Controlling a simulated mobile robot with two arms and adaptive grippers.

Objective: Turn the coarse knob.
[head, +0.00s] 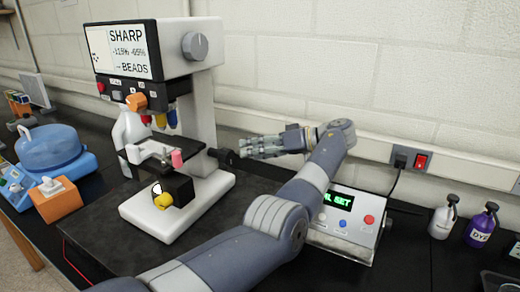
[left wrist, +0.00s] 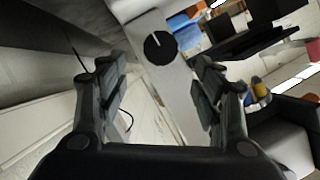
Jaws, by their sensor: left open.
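A white microscope (head: 204,105) with a screen on its head stands on a dark mat. Its coarse knob (head: 225,157) is black and sits on the side of the column. In the left wrist view the knob (left wrist: 160,47) is a round black disc with a white line, on the pale column. My left gripper (head: 245,148) is open and points at the knob from the right. In its wrist view the open fingers (left wrist: 158,85) lie to either side of the knob's line, with the knob beyond the tips. Nothing is between the fingers. My right gripper is not in view.
A grey control box (head: 340,232) with a green display is behind my left forearm. A blue round device (head: 50,155) and an orange box (head: 56,200) stand left of the microscope. Two bottles (head: 481,226) stand at the right. The wall runs close behind my left gripper.

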